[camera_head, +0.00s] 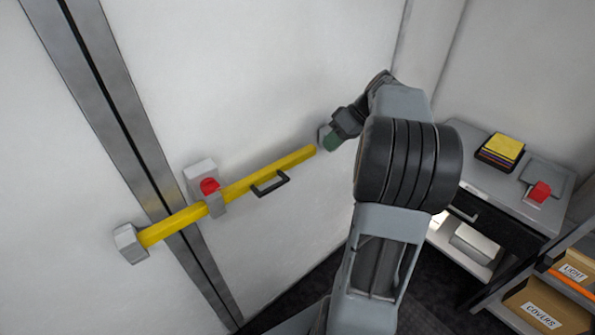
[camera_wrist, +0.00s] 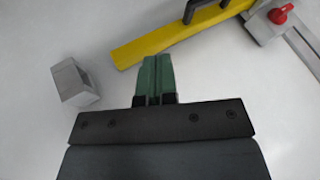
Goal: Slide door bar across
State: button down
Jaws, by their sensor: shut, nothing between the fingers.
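The yellow door bar (camera_head: 240,188) lies slanted across the white door. It crosses the dark vertical seam, and its left end meets a grey block bracket (camera_head: 130,243). It passes through a middle bracket with a red knob (camera_head: 209,186). A black handle (camera_head: 270,184) sits on the bar right of that bracket. In the wrist view the bar (camera_wrist: 165,38), handle (camera_wrist: 203,8) and red knob (camera_wrist: 283,13) show at the top. My gripper (camera_head: 332,141) is shut and empty near the bar's right end; its green fingers (camera_wrist: 155,62) point toward the bar, just short of it in the picture.
A separate grey block (camera_wrist: 75,84) is on the door beyond the bar's free end, with a gap between. At the right stand a grey cabinet (camera_head: 475,172) with a yellow-topped stack (camera_head: 503,147) and a red button (camera_head: 539,192), and a shelf with labelled boxes (camera_head: 545,305).

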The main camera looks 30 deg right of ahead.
jog(key=w+a+f+p, duration=0.2)
jog(key=a+f, duration=0.5)
jog(key=a, duration=0.2)
jog(key=shift+a+f+p, duration=0.15)
jog(key=shift+f+p, duration=0.25)
